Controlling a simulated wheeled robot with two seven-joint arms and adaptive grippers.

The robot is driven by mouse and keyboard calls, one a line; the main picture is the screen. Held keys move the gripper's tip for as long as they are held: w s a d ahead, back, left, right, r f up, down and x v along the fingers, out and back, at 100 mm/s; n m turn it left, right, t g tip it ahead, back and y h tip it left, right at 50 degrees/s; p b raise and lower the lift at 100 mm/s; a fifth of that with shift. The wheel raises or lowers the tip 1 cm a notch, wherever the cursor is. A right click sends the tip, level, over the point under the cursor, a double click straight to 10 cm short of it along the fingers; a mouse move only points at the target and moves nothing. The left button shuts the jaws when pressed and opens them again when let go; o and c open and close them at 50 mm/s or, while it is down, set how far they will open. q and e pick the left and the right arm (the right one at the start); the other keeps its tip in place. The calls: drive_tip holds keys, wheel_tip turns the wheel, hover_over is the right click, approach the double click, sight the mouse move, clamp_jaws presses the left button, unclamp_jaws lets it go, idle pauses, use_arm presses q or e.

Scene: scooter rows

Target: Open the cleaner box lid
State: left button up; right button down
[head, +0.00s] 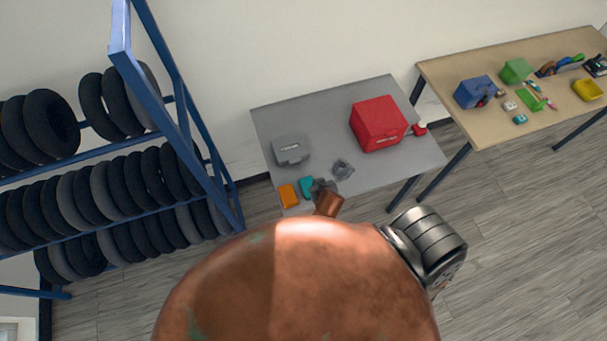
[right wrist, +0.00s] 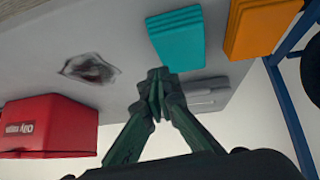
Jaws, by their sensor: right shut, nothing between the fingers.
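A small grey box (head: 291,151) with a label on its front stands at the left of the grey table; its top looks closed. It is partly hidden behind my right gripper in the right wrist view (right wrist: 208,97). I cannot read its label. A red box (head: 377,122) stands at the right of the table, also closed, with white lettering on its front in the right wrist view (right wrist: 47,125). My right gripper (right wrist: 158,76) is shut and empty. In the head view the gripper (head: 322,187) is small and dark near the table's front edge. My left gripper is out of view.
A teal stack (right wrist: 176,37) and an orange stack (right wrist: 262,27) lie at the table's front left. A crumpled grey rag (head: 342,168) lies between the boxes. A blue tyre rack (head: 124,62) stands left. A wooden table (head: 450,78) with several items stands right.

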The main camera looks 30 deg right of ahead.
drive_tip(key=t+p, duration=0.1)
drive_tip(key=t, duration=0.1)
approach(298, 168)
drive_tip(key=shift+s+d+r, duration=0.2)
drive_tip(key=shift+s+r, duration=0.15)
drive_tip(key=shift+r, duration=0.05)
drive_tip(key=shift+w+f+y+b, duration=0.3)
drive_tip(key=b+x, duration=0.4)
drive_tip(key=x, duration=0.1)
drive_tip(key=shift+w+f, duration=0.15)
drive_tip(key=shift+f, duration=0.05)
drive_tip(key=shift+w+d+r, duration=0.1)
drive_tip(key=shift+w, duration=0.3)
drive_tip(key=shift+w+d+r, duration=0.1)
drive_tip(key=shift+w, duration=0.3)
drive_tip(key=shift+w+d+r, duration=0.15)
drive_tip(key=shift+w+d, duration=0.05)
drive_tip(key=shift+w, duration=0.75)
